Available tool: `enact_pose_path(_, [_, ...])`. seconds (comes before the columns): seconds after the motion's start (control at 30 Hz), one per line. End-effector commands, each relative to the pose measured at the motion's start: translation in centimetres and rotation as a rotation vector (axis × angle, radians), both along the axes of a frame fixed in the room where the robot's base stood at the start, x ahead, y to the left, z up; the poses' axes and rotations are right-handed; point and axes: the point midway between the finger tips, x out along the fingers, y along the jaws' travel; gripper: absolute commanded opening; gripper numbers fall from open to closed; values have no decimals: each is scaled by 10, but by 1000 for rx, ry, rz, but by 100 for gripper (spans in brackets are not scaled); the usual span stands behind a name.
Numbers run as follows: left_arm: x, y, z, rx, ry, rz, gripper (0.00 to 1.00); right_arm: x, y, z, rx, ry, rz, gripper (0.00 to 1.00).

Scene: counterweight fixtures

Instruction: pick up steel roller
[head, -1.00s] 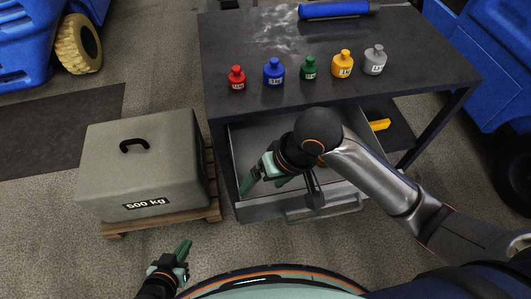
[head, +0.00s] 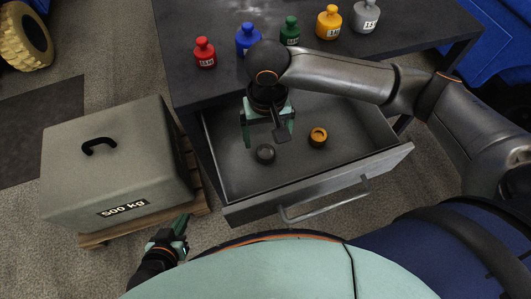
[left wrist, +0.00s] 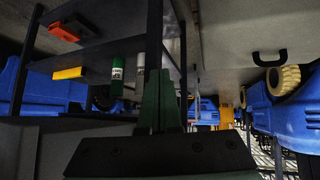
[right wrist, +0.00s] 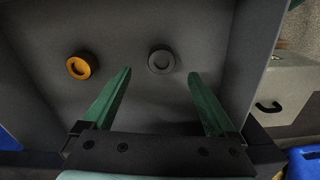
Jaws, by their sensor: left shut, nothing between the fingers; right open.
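A dark grey steel roller (head: 265,153) lies in the open drawer (head: 345,185), near its left side. It also shows in the right wrist view (right wrist: 161,61). An orange roller (head: 318,137) lies to its right in the head view, and left of it in the right wrist view (right wrist: 82,66). My right gripper (head: 269,130) points down into the drawer, open and empty, above and slightly behind the grey roller. In the right wrist view, the grey roller appears just beyond the gap between the fingertips (right wrist: 160,75). My left gripper (head: 182,222) is shut and empty, low beside the pallet.
The dark table (head: 205,30) above the drawer holds several coloured weights, among them a red one (head: 204,54) and a blue one (head: 248,40). A grey 500 kg block (head: 115,165) stands on a wooden pallet to the left. The drawer's front handle (head: 325,203) sticks out toward me.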

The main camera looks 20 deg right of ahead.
Motion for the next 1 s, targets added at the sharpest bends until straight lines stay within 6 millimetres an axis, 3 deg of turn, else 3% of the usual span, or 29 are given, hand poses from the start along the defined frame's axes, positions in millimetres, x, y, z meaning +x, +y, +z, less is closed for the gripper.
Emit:
enact_pose_path(0.47, [11,-5,-5,-4,-21,-14,0,0,2,-55,-1,-1,1,92])
enact_pose_path(0.77, [12,-4,-4,-2,-25,-14,0,0,2,-59,0,-2,2,92])
enact_pose_path(1.0, [8,-4,-6,-3,-18,-12,0,0,2,-59,0,-2,2,66])
